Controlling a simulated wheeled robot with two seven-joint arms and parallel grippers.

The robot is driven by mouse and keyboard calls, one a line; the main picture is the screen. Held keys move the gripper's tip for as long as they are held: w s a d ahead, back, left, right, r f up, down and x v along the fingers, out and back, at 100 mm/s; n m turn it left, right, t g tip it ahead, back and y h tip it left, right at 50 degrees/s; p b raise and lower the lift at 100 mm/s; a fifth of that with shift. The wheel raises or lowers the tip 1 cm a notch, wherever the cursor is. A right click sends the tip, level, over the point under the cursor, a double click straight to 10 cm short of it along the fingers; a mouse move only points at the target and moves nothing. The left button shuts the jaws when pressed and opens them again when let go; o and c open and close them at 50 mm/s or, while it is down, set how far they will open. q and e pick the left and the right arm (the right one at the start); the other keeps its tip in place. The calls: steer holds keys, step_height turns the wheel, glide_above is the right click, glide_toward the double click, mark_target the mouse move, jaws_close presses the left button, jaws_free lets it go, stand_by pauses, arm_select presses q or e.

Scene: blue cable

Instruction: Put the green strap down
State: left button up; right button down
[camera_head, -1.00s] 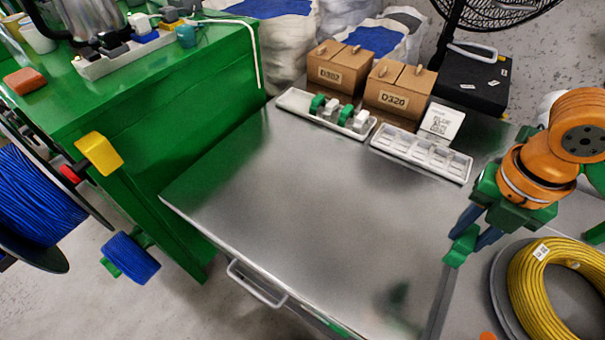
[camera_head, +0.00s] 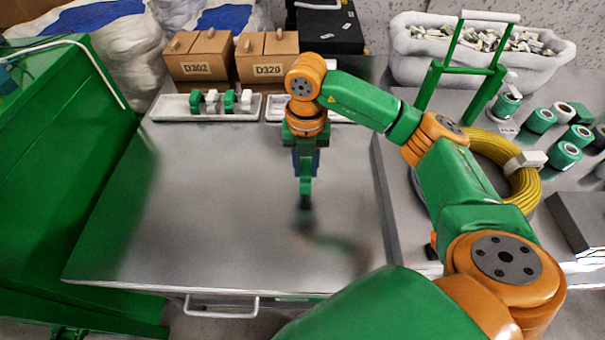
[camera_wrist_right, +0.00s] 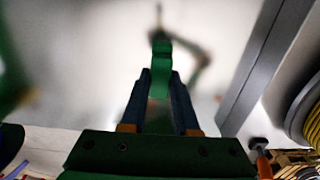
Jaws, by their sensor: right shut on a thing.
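The green strap (camera_head: 305,186) hangs upright from my right gripper (camera_head: 306,173), which is shut on it. The gripper points down over the bare metal tabletop (camera_head: 210,215). A blurred dark reflection lies below the strap, and a gap seems to show between strap and surface. In the right wrist view the strap (camera_wrist_right: 161,68) sits between the two dark blue fingers of the same gripper (camera_wrist_right: 160,80). My left gripper is not in view.
A white tray (camera_head: 172,107) with green and white straps stands at the back. A second white tray (camera_head: 275,110) is partly hidden behind my right arm. Boxes D302 (camera_head: 200,58) and D320 (camera_head: 267,58) stand behind. A yellow cable coil (camera_head: 525,188) lies right. The tabletop's left and front are clear.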

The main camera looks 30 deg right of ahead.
mark_target(303, 176)
steer(key=f, duration=0.3)
steer(key=shift+w+a+f, duration=0.1)
steer(key=shift+w+f, duration=0.15)
steer(key=shift+f, duration=0.15)
steer(key=shift+f, duration=0.1)
steer(key=shift+f, duration=0.15)
steer(key=c, duration=0.7)
jaws_free()
steer(key=shift+o, duration=0.2)
steer(key=shift+r, duration=0.2)
